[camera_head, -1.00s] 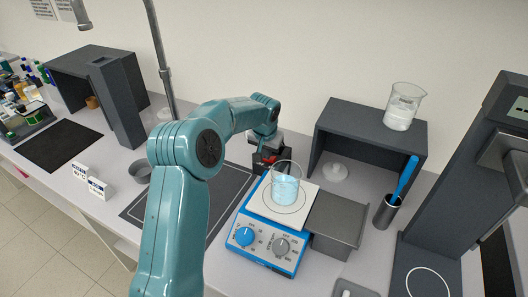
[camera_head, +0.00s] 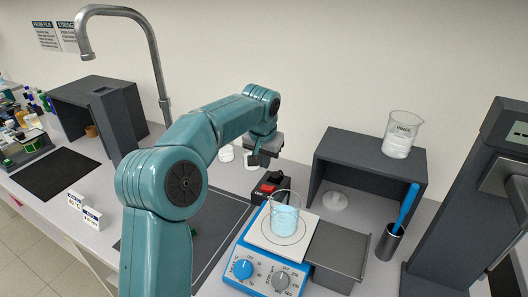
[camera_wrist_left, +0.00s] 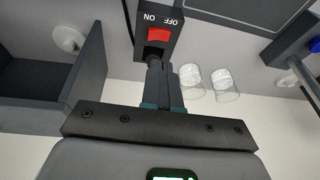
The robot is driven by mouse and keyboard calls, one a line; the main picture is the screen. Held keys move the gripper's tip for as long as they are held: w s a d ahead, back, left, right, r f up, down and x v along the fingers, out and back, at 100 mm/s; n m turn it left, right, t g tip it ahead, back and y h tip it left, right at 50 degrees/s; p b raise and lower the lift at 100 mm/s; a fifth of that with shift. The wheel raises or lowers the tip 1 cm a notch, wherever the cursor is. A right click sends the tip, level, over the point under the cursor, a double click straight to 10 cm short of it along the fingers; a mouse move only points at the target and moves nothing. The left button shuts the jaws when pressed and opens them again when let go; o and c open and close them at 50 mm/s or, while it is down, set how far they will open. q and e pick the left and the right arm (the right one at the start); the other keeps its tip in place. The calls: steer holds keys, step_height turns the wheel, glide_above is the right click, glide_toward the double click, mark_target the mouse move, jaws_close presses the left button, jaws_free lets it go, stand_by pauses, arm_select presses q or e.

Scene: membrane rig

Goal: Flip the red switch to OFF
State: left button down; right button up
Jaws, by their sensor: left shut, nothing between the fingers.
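The red switch (camera_head: 267,187) is a red rocker on a black box (camera_head: 272,180) behind the blue stirrer. In the left wrist view the red rocker (camera_wrist_left: 159,34) sits below upside-down labels, ON at left and OFF at right. I cannot tell which side is pressed down. My left gripper (camera_head: 263,160) is above and behind the box, apart from it. In the left wrist view its fingers (camera_wrist_left: 160,68) are shut and empty, with the tips close to the box's edge in the picture. My right gripper is not in view.
The stirrer (camera_head: 240,268) carries a beaker of light-blue liquid (camera_head: 284,220) right beside the switch box. A dark open shelf (camera_head: 340,148) with a beaker (camera_head: 401,135) on top stands to the right. Small white containers (camera_head: 226,153) stand behind the arm.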

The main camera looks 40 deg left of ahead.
arm_select(q)
steer(key=shift+v, duration=2.3)
step_height(320, 180, up, 13)
steer(key=p, duration=0.9)
